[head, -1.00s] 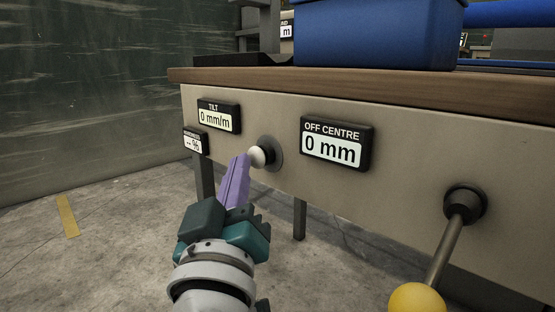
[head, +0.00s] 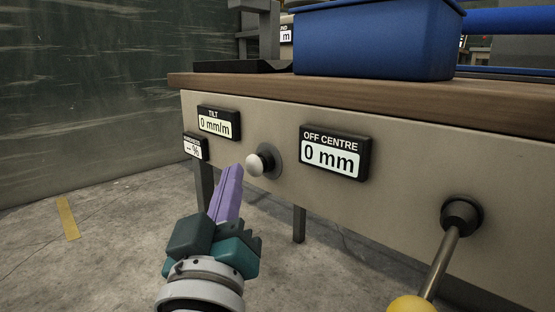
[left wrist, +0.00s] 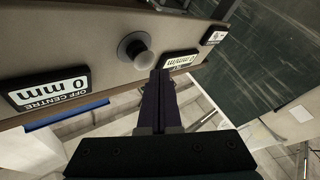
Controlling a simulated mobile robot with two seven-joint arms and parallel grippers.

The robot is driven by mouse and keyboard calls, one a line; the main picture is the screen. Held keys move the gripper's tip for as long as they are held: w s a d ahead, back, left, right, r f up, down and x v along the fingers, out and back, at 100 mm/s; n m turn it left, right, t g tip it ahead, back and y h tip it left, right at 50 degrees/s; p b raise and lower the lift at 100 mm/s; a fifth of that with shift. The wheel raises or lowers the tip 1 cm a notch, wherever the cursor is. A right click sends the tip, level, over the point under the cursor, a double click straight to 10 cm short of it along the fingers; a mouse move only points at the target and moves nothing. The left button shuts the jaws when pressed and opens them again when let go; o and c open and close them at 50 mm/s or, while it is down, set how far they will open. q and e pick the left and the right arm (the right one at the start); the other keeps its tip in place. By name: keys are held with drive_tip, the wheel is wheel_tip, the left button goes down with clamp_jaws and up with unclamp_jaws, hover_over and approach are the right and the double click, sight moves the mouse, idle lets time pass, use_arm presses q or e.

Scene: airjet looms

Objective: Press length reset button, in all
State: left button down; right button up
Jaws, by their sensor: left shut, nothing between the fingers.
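A white round button (head: 255,165) on a dark round base sits on the beige front panel, between the "TILT" display (head: 219,122) and the "OFF CENTRE" display (head: 335,153). My left gripper (head: 232,170), with purple fingers, is shut and empty. Its tips are just left of and slightly below the button in the head view, apart from it. The left wrist view shows the button (left wrist: 143,60) just beyond the fingertips (left wrist: 160,73), with its knob standing out from the base. My right gripper is not in view.
A lever with a yellow ball (head: 412,304) sticks out from the panel at the right. A blue bin (head: 375,40) stands on the wooden top (head: 300,88). "TILT" reads 0 mm/m and "OFF CENTRE" reads 0 mm. Floor at the left is free.

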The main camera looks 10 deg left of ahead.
use_arm(q)
drive_tip(key=shift+s+a, duration=0.15)
drive_tip(key=shift+s, duration=0.05)
drive_tip(key=shift+s+a+p, duration=0.7)
drive_tip(key=shift+s+a, duration=0.1)
drive_tip(key=shift+s, duration=0.2)
drive_tip(key=shift+s+a+p, duration=0.7)
drive_tip(key=shift+s+a, duration=0.05)
drive_tip(key=shift+s, duration=0.2)
drive_tip(key=shift+r, duration=0.1)
